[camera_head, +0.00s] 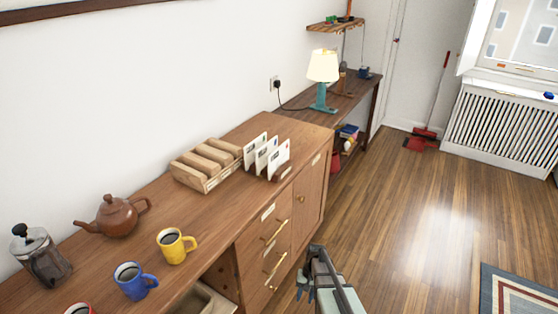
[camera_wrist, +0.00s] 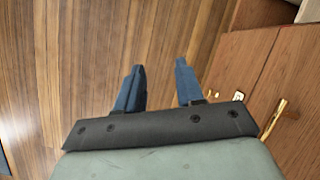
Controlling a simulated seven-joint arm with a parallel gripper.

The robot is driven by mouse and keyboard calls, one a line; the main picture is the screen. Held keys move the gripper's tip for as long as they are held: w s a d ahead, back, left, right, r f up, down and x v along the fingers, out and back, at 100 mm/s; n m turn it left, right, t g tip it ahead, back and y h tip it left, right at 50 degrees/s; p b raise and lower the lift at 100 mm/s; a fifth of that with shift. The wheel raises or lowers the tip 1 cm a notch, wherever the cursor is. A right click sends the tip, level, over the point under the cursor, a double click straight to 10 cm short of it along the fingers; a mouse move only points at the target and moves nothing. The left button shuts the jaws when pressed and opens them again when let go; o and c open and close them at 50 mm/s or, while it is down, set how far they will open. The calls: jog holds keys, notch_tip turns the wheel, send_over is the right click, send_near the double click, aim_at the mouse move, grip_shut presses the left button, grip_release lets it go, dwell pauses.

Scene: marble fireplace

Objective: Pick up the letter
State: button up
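Three white letters stand upright on the wooden cabinet top (camera_head: 130,270) in the head view: a front one (camera_head: 279,158), a middle one (camera_head: 266,154) and a back one (camera_head: 252,151). They sit in a row near the cabinet's right end; what holds them up is hard to make out. My gripper (camera_head: 303,286) is in front of the cabinet's drawers, below the top and apart from the letters. In the wrist view my gripper (camera_wrist: 160,82) has its two blue fingers spread with nothing between them. No letter shows in the wrist view.
Yellow mug (camera_head: 176,247), blue mug (camera_head: 133,284), teapot (camera_head: 117,217) and French press (camera_head: 40,257) stand farther left. Drawer handles (camera_head: 276,232) jut out.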

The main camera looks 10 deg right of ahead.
jog(key=w+d+r+m+t, duration=0.1)
jog(key=w+d+r, duration=0.1)
jog(key=w+r, duration=0.65)
jog(key=w+d+r+m, duration=0.1)
jog(key=w+d+r, duration=0.2)
jog(key=w+r, duration=0.55)
jog(key=w+d+r+m+t+h, duration=0.1)
jog(key=w+r, duration=0.6)
jog(key=r, duration=0.3)
jog(key=w+d+r+m+t+h, duration=0.1)
jog(key=w+r, duration=0.5)
jog(key=r, duration=0.3)
notch_tip(320, 180, up, 24)
jog(key=f, duration=0.1)
send_over(279, 147)
jog(key=shift+m+h, duration=0.3)
jog(key=shift+m, duration=0.1)
jog(key=f, duration=0.7)
jog(key=shift+s+a+f, duration=0.1)
jog(key=shift+s+a, duration=0.05)
jog(key=shift+a, duration=0.1)
jog(key=shift+w+d+f, duration=0.1)
jog(key=shift+d+f, duration=0.05)
jog(key=shift+f, duration=1.35)
jog(key=shift+w+d+f, duration=0.1)
jog(key=shift+f, duration=1.4)
